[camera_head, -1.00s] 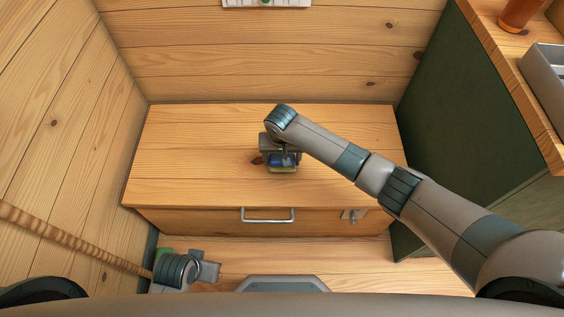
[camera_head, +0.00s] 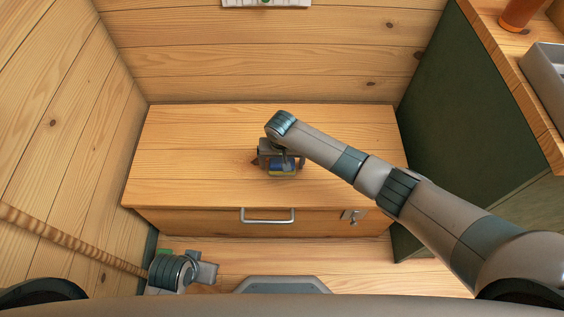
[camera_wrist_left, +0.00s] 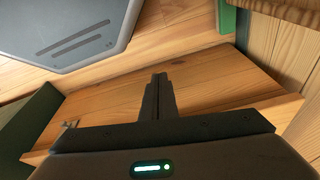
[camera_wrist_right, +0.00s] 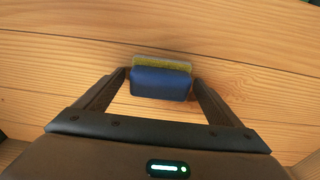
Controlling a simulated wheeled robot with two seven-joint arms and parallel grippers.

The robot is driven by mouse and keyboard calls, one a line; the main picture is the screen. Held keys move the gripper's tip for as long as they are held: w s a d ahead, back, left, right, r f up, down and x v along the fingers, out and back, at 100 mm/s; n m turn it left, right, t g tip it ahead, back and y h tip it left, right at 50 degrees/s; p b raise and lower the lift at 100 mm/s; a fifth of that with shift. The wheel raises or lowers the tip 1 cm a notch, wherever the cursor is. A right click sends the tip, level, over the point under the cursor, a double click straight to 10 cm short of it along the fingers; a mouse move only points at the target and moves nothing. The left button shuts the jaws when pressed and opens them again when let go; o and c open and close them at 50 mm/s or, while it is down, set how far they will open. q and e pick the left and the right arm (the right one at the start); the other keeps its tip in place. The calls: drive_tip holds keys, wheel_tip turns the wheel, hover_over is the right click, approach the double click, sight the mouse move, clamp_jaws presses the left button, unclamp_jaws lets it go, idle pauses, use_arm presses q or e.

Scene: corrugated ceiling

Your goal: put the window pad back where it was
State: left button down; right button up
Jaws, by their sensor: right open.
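The window pad, a small blue block with a yellow-green sponge layer, is on the wooden top of the drawer cabinet (camera_head: 200,150). It shows in the head view (camera_head: 282,168) and between the fingers in the right wrist view (camera_wrist_right: 161,82). My right gripper (camera_wrist_right: 160,75) is open, with one finger on each side of the pad; the fingertips look very close to its ends. In the head view my right gripper (camera_head: 281,164) partly covers the pad. My left gripper (camera_wrist_left: 162,82) is shut and empty, low at the front left.
The cabinet has a drawer handle (camera_head: 268,221) and a key in a lock (camera_head: 354,215) on its front. A dark green panel (camera_head: 465,120) and a counter with a grey tray (camera_head: 548,80) stand at the right. The cabinet top around the pad is clear.

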drive_tip(key=shift+r, duration=0.45)
use_arm(q)
wheel_tip(320, 180, down, 6)
drive_tip(key=p, duration=0.2)
drive_tip(key=shift+w+f, duration=0.15)
drive_tip(key=shift+w, duration=0.25)
use_arm(e)
wheel_tip(320, 180, up, 11)
drive_tip(key=s, duration=0.1)
drive_tip(key=shift+s, duration=0.35)
drive_tip(key=s+a+f+n+t+y, duration=0.1)
drive_tip(key=s+f+y, duration=0.25)
drive_tip(key=s, duration=0.55)
drive_tip(key=s+d+f+h, duration=0.1)
drive_tip(key=s+d+f, duration=0.6)
drive_tip(key=s+d, duration=0.4)
drive_tip(key=s+d+f+n+h, duration=0.1)
drive_tip(key=s+d+f+h, duration=0.1)
drive_tip(key=s+d+f, duration=0.5)
drive_tip(key=s+d, duration=0.4)
drive_tip(key=shift+d+f, duration=0.3)
drive_tip(key=shift+f, duration=0.05)
use_arm(q)
drive_tip(key=shift+s+f, duration=0.1)
use_arm(e)
drive_tip(key=shift+w, duration=0.1)
